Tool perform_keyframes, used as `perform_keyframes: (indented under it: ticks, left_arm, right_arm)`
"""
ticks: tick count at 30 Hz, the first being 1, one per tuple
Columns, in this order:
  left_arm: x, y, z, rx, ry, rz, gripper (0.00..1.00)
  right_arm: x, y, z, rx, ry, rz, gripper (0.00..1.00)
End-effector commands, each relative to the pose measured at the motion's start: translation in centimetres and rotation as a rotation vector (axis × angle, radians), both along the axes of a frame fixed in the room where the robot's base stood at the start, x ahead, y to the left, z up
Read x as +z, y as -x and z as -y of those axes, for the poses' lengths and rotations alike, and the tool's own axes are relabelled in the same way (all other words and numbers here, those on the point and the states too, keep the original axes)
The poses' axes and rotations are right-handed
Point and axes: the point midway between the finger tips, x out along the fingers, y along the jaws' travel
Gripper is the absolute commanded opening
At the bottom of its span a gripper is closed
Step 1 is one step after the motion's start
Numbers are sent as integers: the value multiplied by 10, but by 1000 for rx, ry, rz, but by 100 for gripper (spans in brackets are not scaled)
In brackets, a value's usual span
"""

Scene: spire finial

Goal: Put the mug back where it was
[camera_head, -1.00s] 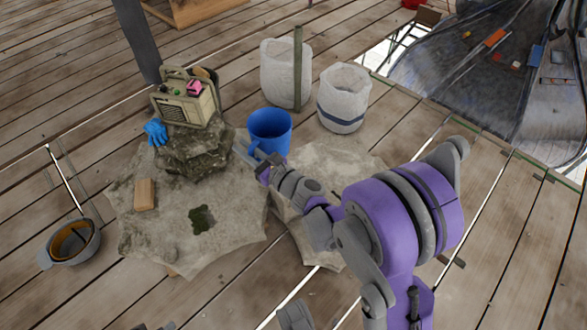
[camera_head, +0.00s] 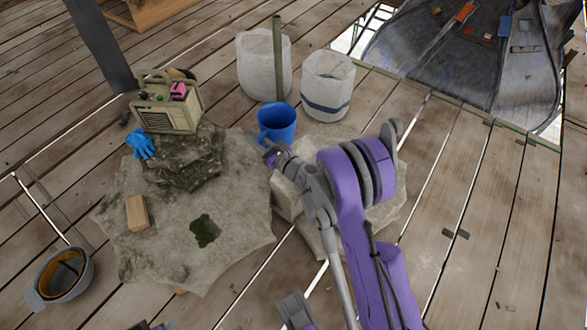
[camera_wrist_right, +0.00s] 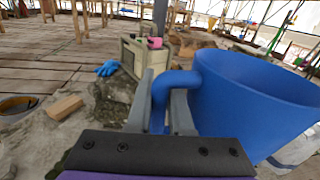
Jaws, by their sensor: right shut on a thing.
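The large blue mug (camera_head: 278,124) is near the middle of the head view, at the far side of the pale stone slabs. It looks upright there, and it fills the right of the wrist view (camera_wrist_right: 255,95). My right gripper (camera_head: 271,153) is shut on its handle, with a finger on each side of the handle (camera_wrist_right: 172,95) in the wrist view. I cannot tell whether the mug's base touches anything; the arm hides part of the area below it.
A beige radio-like box (camera_head: 172,108) sits on a dark rock (camera_head: 185,160), beside a blue glove (camera_head: 141,144). A wooden block (camera_head: 137,212) lies on the left slab (camera_head: 165,250). Two pale buckets (camera_head: 327,85) stand behind the mug. A helmet (camera_head: 62,277) lies at lower left.

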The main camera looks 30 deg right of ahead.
Motion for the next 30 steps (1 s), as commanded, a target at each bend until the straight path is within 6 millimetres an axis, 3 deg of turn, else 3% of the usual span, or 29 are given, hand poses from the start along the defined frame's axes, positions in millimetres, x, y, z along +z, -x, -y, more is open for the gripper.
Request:
perform_keyframes:
  ticks: [1, 6, 12, 18, 30]
  left_arm:
    - [-8, -1, 0, 0, 0, -2, 50]
    - [-21, -3, 0, 0, 0, -6, 50]
    - [-31, -5, 0, 0, 0, -8, 50]
    - [-35, -5, 0, 0, 0, -9, 50]
    - [-48, -8, 0, 0, 0, -9, 50]
  right_arm:
    - [-25, -9, 12, -11, 1, -1, 0]
    - [-86, -26, 44, -35, 1, 0, 0]
    - [-139, -33, 70, -55, 2, 2, 0]
    - [-165, -34, 82, -64, 1, 3, 0]
    - [-224, -34, 83, -65, 1, 3, 0]
